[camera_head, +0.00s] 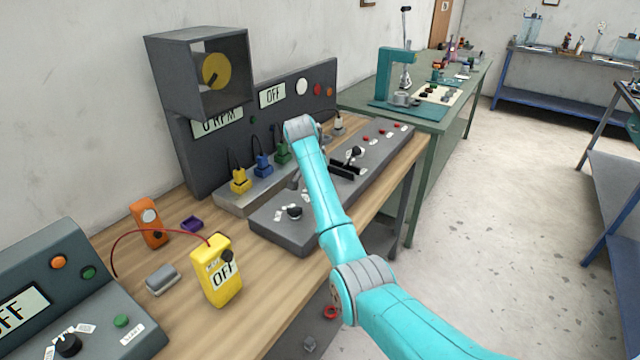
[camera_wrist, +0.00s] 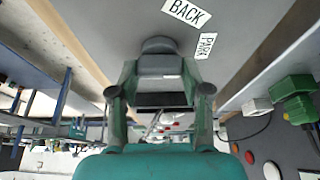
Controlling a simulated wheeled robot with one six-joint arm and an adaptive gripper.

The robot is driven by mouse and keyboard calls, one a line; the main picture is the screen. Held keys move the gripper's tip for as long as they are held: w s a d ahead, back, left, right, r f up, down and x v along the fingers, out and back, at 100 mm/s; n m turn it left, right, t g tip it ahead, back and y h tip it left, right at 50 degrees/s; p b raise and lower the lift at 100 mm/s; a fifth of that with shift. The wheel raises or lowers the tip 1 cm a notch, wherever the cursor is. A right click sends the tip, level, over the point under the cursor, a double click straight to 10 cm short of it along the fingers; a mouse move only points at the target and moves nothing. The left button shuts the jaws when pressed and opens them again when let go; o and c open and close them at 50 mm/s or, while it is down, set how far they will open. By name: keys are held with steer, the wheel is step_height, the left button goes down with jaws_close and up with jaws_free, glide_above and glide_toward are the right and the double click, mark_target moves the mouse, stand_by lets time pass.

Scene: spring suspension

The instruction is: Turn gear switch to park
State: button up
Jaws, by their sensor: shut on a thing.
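The gear switch is a dark round knob (camera_head: 293,211) at the near end of a grey control box (camera_head: 268,222), with small white labels around it. In the wrist view the knob (camera_wrist: 158,44) sits at the tips of my gripper (camera_wrist: 159,66), which is closed on it. The PARK label (camera_wrist: 206,46) lies right of the knob, and the BACK label (camera_wrist: 187,13) is above it. In the head view my forearm hides most of the gripper. Which label the knob points to cannot be made out.
A second knob (camera_head: 355,152) stands farther along the box. Yellow (camera_head: 240,180), blue (camera_head: 263,165) and green (camera_head: 282,152) plugs line the strip behind. A yellow meter (camera_head: 218,283) stands nearer on the wooden bench. An upright panel (camera_head: 290,105) shows OFF.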

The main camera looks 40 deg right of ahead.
steer(key=o, duration=1.2)
steer(key=shift+c, duration=0.2)
steer(key=shift+r, duration=0.1)
steer(key=v, duration=1.1)
steer(key=shift+r, duration=0.4)
steer(key=shift+s+a, duration=0.1)
steer(key=shift+a, duration=0.05)
